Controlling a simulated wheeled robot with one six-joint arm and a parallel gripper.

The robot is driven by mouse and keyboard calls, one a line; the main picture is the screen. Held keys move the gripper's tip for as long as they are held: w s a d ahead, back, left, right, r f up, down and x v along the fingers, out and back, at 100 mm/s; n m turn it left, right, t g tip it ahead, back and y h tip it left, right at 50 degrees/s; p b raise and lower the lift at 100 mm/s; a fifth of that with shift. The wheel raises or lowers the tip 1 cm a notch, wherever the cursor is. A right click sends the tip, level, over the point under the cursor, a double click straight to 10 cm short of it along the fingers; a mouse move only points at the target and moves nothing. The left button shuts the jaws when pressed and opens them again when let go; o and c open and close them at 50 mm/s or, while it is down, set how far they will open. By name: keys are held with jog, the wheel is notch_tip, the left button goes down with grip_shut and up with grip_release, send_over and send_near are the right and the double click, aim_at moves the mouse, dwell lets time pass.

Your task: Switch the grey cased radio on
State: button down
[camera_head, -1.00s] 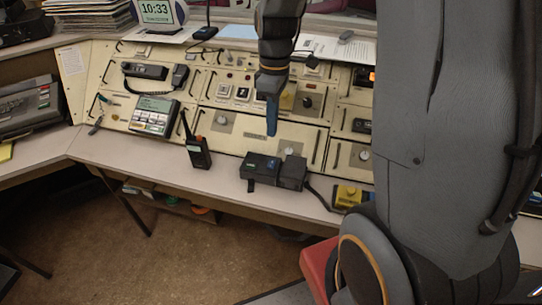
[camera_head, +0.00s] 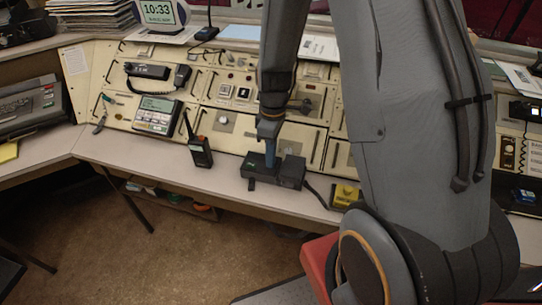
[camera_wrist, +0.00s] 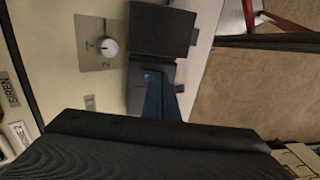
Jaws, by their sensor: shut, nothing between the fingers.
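A dark grey boxy unit (camera_head: 258,172) lies on the desk's front ledge, with a second dark block (camera_head: 292,173) joined at its right. It looks like the grey cased radio, though no label is readable. It also shows in the wrist view (camera_wrist: 137,95), with a small blue lit spot beside my fingers. My gripper (camera_head: 270,162) points down with blue fingers shut and empty, right over the unit's top. I cannot tell whether the fingertips touch it. In the wrist view my gripper (camera_wrist: 160,98) hides part of the unit.
A black handheld radio (camera_head: 198,145) stands upright left of the unit. A yellow box (camera_head: 345,194) sits to the right. A sloped cream console panel (camera_head: 225,122) with knobs and handles rises behind. The ledge left of the handheld radio is clear.

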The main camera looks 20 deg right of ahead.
jog(key=shift+s+a+f, duration=0.1)
jog(key=shift+f, duration=0.2)
jog(key=shift+r, duration=0.1)
jog(key=shift+w+d, duration=0.6)
jog(key=shift+w, duration=0.15)
jog(key=shift+r, duration=0.1)
jog(key=shift+r, duration=0.15)
